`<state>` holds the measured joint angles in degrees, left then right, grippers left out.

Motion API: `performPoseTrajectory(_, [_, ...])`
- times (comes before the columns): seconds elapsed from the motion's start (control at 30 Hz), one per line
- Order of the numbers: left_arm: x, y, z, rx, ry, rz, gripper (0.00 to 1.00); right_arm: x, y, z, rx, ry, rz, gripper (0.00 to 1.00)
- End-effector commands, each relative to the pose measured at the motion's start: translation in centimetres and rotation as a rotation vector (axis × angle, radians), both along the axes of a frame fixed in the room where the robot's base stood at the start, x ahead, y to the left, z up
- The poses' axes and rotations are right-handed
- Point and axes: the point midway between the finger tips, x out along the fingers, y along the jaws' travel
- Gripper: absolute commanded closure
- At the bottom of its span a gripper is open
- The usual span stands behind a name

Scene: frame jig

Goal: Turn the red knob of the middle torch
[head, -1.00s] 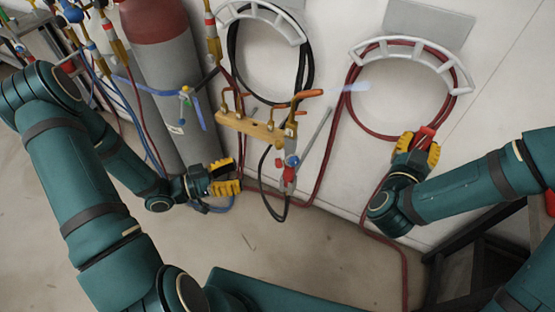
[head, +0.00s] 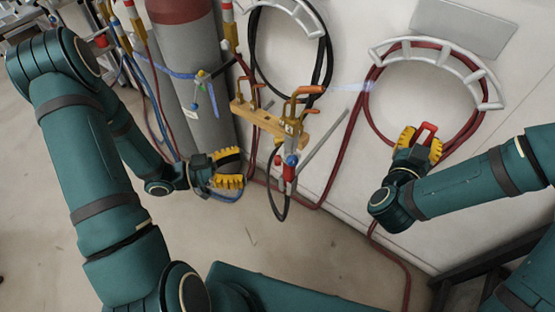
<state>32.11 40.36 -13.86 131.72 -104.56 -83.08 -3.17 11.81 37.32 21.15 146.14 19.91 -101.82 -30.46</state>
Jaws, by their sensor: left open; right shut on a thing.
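A yellow rack (head: 257,117) by the white wall holds torches with copper-coloured tips. At its right end a torch with an orange-brown tip (head: 305,90) hangs down, with a blue knob (head: 292,160) and a red knob (head: 288,173) low on its body. A pale bluish streak (head: 348,87) extends right from that tip. I cannot tell for certain which torch is the middle one. My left gripper (head: 237,169) is open and empty, left of the red knob and apart from it. My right gripper (head: 422,140) is shut on a red object (head: 428,130), mostly hidden by its yellow fingers.
A grey gas cylinder (head: 195,80) with a red top stands behind my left gripper. A black hose (head: 326,60) and a red hose (head: 370,120) hang on white wall holders. Loose hoses hang below the rack. The floor (head: 330,245) in front is mostly clear.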

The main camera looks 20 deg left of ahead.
Motion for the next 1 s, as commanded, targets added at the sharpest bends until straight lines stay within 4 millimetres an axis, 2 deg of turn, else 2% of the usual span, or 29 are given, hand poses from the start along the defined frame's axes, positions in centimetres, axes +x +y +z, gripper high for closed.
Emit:
performPoseTrajectory(0.3, [2.8,-5.6,-0.1,-0.002,0.0,-0.005,0.42,0.0,0.0,-0.7,0.0,0.0,0.0,0.8])
performPoseTrajectory(0.5, [4.0,-7.8,0.0,-0.001,0.0,-0.003,0.42,0.0,0.0,-0.9,0.0,0.0,0.0,0.8])
performPoseTrajectory(0.7, [4.4,-8.7,0.0,0.0,0.0,0.0,0.42,0.0,0.0,-0.9,0.0,0.0,0.0,0.8])
performPoseTrajectory(0.93, [4.5,-8.7,0.0,0.0,0.001,0.0,0.42,0.0,0.0,-0.9,0.0,0.0,0.0,0.8])
performPoseTrajectory(0.97, [4.5,-8.7,0.0,0.0,0.001,0.0,0.4,0.0,0.0,-0.9,0.0,-0.001,0.0,0.8])
performPoseTrajectory(1.0, [4.5,-8.7,0.0,0.0,0.001,0.0,0.54,0.0,0.0,-0.9,0.0,-0.001,0.0,0.8])
